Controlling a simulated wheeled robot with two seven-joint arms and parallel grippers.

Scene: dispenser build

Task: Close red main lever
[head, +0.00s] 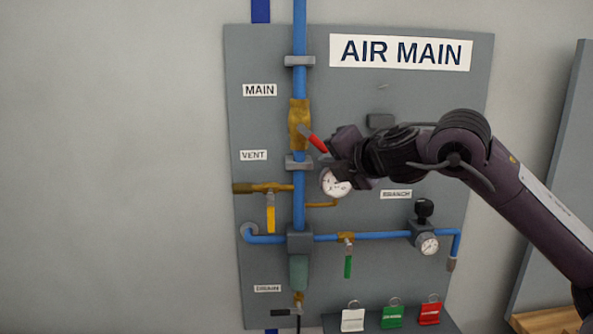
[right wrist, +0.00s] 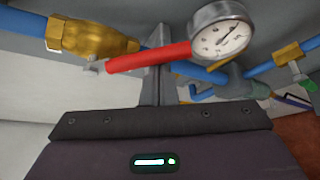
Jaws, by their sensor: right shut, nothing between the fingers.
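The red main lever (head: 318,143) sits on the brass main valve (head: 299,124) on the vertical blue pipe, by the MAIN label. In the head view the lever slants down and to the right from the valve. My right gripper (head: 328,157) is shut and empty at the lever's lower end; I cannot tell whether it touches. In the right wrist view the red lever (right wrist: 148,57) runs across just beyond my finger (right wrist: 158,72), from the brass valve (right wrist: 90,36) toward a round gauge. My left gripper is not in view.
A round gauge (head: 335,182) sits just below my right gripper. A yellow vent lever (head: 271,214) and a green branch lever (head: 348,264) hang lower. Several coloured tags (head: 392,316) stand at the bottom. The wall to the left is bare.

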